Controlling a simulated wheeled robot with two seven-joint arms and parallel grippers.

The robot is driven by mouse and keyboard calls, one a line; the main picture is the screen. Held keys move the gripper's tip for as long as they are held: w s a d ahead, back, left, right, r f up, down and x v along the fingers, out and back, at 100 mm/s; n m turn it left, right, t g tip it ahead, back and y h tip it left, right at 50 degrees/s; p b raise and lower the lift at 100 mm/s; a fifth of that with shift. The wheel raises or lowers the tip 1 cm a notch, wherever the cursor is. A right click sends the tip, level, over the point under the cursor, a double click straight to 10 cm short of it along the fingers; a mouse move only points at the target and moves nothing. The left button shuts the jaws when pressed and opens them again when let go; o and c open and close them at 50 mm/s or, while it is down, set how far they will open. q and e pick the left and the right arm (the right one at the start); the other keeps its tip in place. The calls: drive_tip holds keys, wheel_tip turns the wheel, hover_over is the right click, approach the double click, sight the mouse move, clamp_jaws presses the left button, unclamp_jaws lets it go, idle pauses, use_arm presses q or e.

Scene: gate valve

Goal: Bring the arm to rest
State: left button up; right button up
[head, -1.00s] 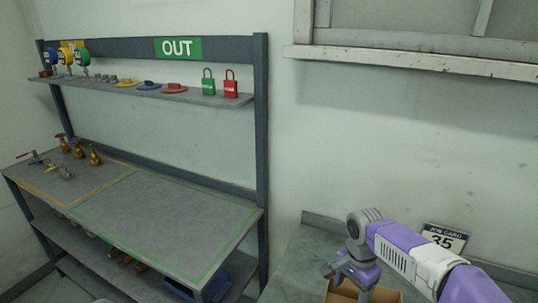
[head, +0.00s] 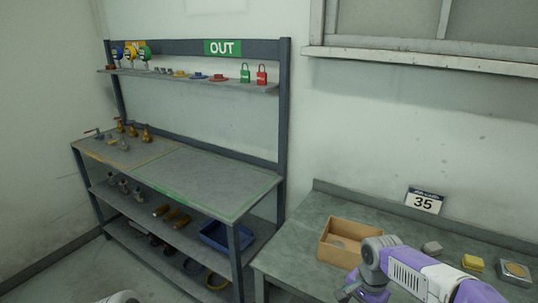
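My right arm, purple and white, comes in from the lower right in the head view and reaches over the front of the green-grey bench (head: 300,236). My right gripper (head: 362,294) is at the bottom edge, in front of the cardboard box (head: 333,254). Its fingertips are cut off or too small to read, so I cannot tell open from shut. Nothing is clearly seen in it. My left gripper is not in view; only a small pale rounded part shows at the bottom left edge.
A grey rack (head: 285,130) stands at left, with green and red padlocks on its top shelf, brass valves (head: 133,131) on its worktop, and a blue bin (head: 224,235) below. A job card (head: 424,201) reading 35, a yellow block (head: 472,263) and a small scale-like item (head: 514,270) are on the bench.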

drive_tip(key=s+a+f+n+y, duration=0.25)
drive_tip(key=a+f, duration=0.25)
drive_tip(key=f, duration=0.6)
drive_tip(key=s+a+f+n+y, duration=0.1)
drive_tip(key=s+a+f+n, duration=0.25)
drive_tip(key=f, duration=0.75)
drive_tip(key=s+a+f+n, duration=0.2)
drive_tip(key=s+a+f, duration=0.2)
drive_tip(key=s+f, duration=0.5)
drive_tip(key=shift+s+f+t, duration=0.15)
drive_tip(key=shift+s+t, duration=0.15)
drive_tip(key=shift+s, duration=0.6)
